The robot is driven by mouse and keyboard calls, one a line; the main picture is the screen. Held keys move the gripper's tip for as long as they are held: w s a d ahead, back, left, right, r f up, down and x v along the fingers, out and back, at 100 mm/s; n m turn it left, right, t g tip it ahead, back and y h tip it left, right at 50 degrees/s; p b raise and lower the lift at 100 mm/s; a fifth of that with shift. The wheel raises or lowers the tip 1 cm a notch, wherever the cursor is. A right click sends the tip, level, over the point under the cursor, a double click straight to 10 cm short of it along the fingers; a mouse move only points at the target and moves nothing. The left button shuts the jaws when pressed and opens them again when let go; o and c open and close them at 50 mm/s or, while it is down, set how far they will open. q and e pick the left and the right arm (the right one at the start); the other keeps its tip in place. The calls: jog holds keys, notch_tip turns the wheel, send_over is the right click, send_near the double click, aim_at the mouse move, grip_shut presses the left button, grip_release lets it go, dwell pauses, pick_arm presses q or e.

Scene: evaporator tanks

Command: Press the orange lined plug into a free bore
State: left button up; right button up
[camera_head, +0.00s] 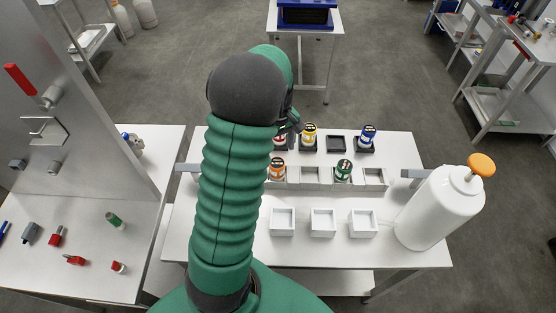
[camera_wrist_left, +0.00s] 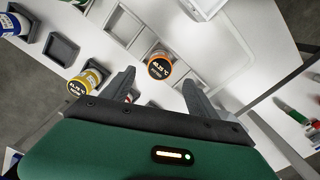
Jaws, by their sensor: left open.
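The orange-banded plug (camera_head: 277,169) stands upright at the left end of a pale rack (camera_head: 327,185) with square bores. A green-banded plug (camera_head: 343,170) stands in the same rack. Bores between these two and at the right end look empty. My left gripper (camera_wrist_left: 158,80) is open. In the wrist view its fingers point towards the orange plug (camera_wrist_left: 160,66), whose dark display top shows between the tips; whether they touch it I cannot tell. In the head view my green arm hides most of that gripper. My right gripper is out of view.
Yellow (camera_head: 309,134), blue (camera_head: 367,135) and red (camera_head: 279,141) plugs stand behind the rack, beside an empty dark holder (camera_head: 336,144). White trays (camera_head: 323,222) lie in front. A white pump bottle (camera_head: 440,208) stands right. Small parts lie on the left table (camera_head: 85,275).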

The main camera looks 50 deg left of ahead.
pick_arm(q)
jog(key=s+d+f+m+t, duration=0.1)
jog(key=s+d+m, duration=0.1)
jog(key=d+m, duration=0.5)
jog(key=s+d+f+m+t+b, duration=0.1)
jog(key=d+m, duration=0.7)
jog(key=d, duration=1.1)
jog(key=shift+s+m+t, duration=0.3)
jog(key=shift+s, duration=0.2)
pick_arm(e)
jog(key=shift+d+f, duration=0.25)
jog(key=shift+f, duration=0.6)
pick_arm(q)
jog(key=shift+a+f, duration=0.15)
jog(key=shift+a, duration=0.15)
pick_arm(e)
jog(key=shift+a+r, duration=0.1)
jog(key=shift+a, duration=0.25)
